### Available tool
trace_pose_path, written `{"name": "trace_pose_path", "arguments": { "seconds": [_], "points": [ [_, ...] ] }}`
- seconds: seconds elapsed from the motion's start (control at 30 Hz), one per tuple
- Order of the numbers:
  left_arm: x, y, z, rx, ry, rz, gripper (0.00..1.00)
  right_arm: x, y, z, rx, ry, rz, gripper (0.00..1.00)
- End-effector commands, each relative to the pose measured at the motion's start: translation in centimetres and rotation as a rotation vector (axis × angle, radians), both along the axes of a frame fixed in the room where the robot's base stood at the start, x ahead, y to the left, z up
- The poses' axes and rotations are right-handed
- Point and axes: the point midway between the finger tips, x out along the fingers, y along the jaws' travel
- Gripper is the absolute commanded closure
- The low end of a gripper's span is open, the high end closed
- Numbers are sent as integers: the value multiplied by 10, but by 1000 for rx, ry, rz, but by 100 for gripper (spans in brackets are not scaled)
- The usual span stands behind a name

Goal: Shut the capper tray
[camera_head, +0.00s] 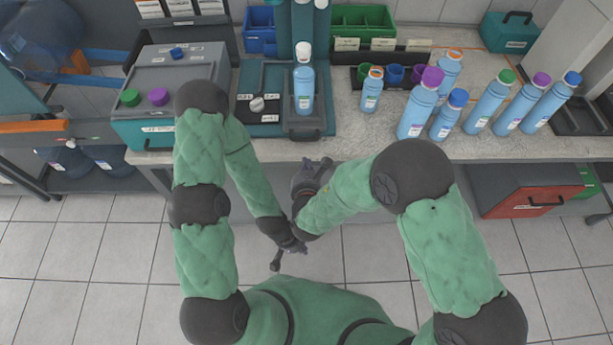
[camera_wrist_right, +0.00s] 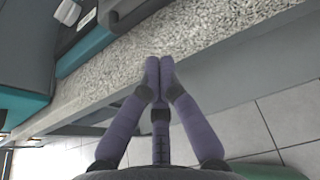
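The capper (camera_head: 287,32) is a teal column at the back of the counter. Its dark tray (camera_head: 304,124) sticks out in front of it, its front end near the counter edge. A light blue bottle with a white cap (camera_head: 304,88) stands upright on the tray. My right gripper (camera_head: 316,164) is just below the tray front, at the counter edge. In the right wrist view its fingers (camera_wrist_right: 159,62) are together with nothing seen between them, and a dark grey part, probably the tray front (camera_wrist_right: 122,12), is beyond the tips. My left gripper (camera_head: 276,265) hangs lower, over the floor, its fingers unclear.
Left of the tray is a small dark panel with a white knob (camera_head: 257,104). A grey and teal machine (camera_head: 170,95) stands further left. Several blue bottles (camera_head: 418,108) stand to the right. Blue (camera_head: 260,38) and green (camera_head: 362,20) bins are behind. The floor in front is clear.

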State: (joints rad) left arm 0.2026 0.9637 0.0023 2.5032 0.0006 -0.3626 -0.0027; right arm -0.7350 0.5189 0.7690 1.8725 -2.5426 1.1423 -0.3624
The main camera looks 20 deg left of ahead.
Motion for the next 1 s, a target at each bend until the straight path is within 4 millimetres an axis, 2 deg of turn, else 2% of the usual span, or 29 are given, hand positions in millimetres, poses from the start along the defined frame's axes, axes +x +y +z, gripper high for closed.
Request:
{"name": "trace_pose_path", "arguments": {
  "seconds": [0.03,0.1,0.3,0.8,1.0],
  "points": [
    [0,0,-4,0,0,0,100,9,2,-5,2,0,-3,100],
    [0,0,-5,0,0,0,100,19,5,-1,3,-1,-3,100],
    [0,0,-8,0,0,0,100,38,11,4,1,0,-1,100],
    [0,0,-9,0,0,0,100,45,13,6,1,0,-1,100],
    [0,0,-22,0,0,0,100,68,19,3,3,-1,-3,100]
  ]
}}
